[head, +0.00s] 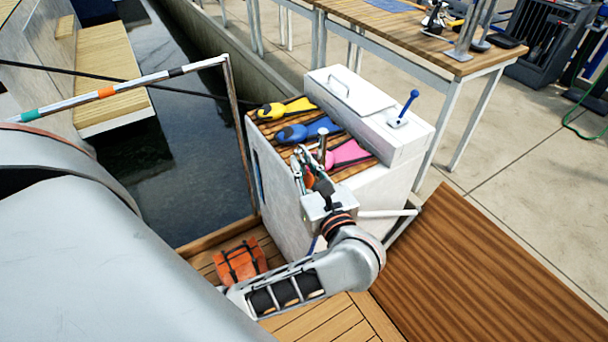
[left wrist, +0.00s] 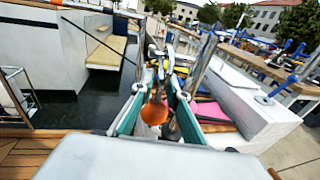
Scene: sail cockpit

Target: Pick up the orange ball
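The orange ball (left wrist: 154,113) shows in the left wrist view between the teal-edged fingers of my left gripper (left wrist: 161,78). A thin metal-looking piece rises above the ball toward the fingertips. In the head view my left gripper (head: 308,165) is over the near edge of the white locker's slatted top. A small orange patch shows among its fingers there, too small to make out clearly. I cannot tell whether the fingers touch the ball or hold it. My right gripper is not in view.
On the locker (head: 285,195) lie a yellow pouch (head: 285,108), a blue one (head: 307,130) and a pink one (head: 348,153). A white box (head: 365,110) with a blue-handled lever (head: 408,103) stands behind. An orange bag (head: 240,262) sits on the deck. Dark water lies left.

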